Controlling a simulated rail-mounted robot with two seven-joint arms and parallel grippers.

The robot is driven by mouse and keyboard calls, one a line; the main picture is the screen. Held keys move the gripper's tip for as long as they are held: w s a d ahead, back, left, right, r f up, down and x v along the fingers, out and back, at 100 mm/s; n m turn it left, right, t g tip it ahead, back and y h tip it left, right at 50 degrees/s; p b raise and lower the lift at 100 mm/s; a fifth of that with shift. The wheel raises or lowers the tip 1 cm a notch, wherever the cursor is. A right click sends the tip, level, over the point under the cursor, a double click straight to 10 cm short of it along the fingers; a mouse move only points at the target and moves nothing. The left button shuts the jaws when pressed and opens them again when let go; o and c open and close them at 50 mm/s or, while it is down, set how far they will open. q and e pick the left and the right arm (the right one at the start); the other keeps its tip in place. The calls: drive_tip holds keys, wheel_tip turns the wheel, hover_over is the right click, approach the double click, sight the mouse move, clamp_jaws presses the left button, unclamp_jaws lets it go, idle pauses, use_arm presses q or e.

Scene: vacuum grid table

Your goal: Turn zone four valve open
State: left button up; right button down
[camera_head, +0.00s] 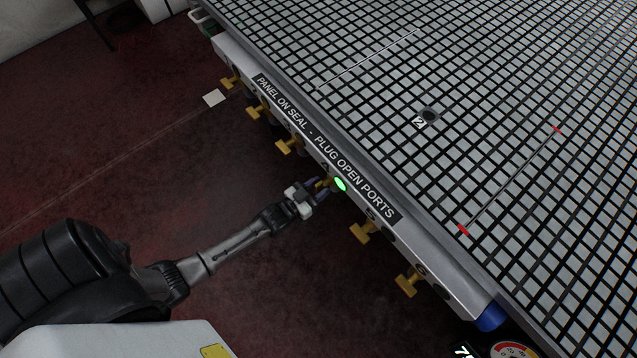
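A row of yellow T-handled valves runs along the front edge of the grid table. The fourth valve from the far left (325,184) is partly hidden by my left gripper (317,189). The gripper's fingers are at its yellow handle, but the view is too small to tell whether they are closed on it. A green light (340,184) glows on the table edge beside this valve. The handle's exact angle is hard to see. My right gripper is out of view.
Neighbouring valves stand close on both sides, the third (289,146) and the fifth (362,232). The sixth valve (409,282) is nearer the blue corner (491,317). A gauge (511,350) shows at the bottom.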

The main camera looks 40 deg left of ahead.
use_arm(q)
drive_tip(key=shift+s, duration=0.1)
drive_tip(key=s+a+p, duration=0.1)
drive_tip(key=s+p, duration=0.1)
drive_tip(key=s, duration=1.1)
drive_tip(key=shift+s+a, duration=0.3)
drive_tip(key=shift+a, duration=0.05)
